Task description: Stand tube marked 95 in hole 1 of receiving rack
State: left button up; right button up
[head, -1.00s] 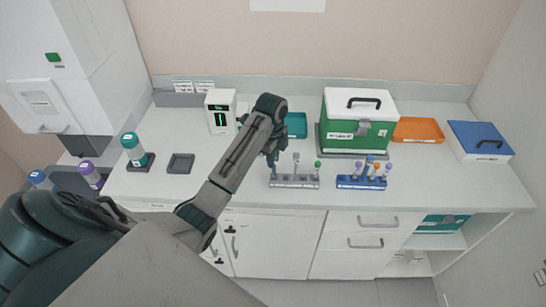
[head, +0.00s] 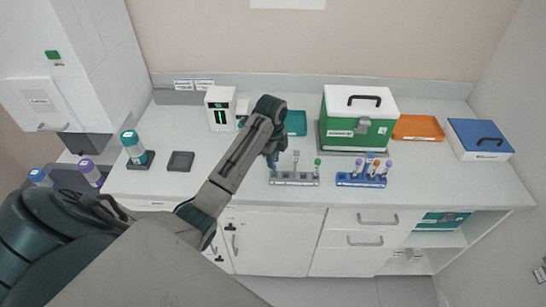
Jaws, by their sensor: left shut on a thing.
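My left gripper (head: 272,160) is over the left end of the grey rack (head: 294,180). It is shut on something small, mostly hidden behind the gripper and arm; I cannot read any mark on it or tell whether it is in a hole. The grey rack also holds a grey-topped piece (head: 296,158) and a green-capped tube (head: 318,164). A blue rack (head: 360,182) to its right holds several tubes, with purple caps (head: 388,165) and an orange cap (head: 374,167). Tube numbers and hole numbers are too small to read. My right gripper is not in view.
Behind the racks stand a green box with a white lid (head: 358,120), a teal tray (head: 296,123) and a white device (head: 220,109). An orange tray (head: 418,128) and a blue box (head: 480,140) are at right. The counter in front of the white device is clear.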

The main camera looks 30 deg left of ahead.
pick_arm(q)
jog(key=shift+f, duration=0.1)
jog(key=shift+f, duration=0.15)
jog(key=shift+f, duration=0.35)
jog(key=shift+f, duration=0.1)
jog(key=o, duration=0.9)
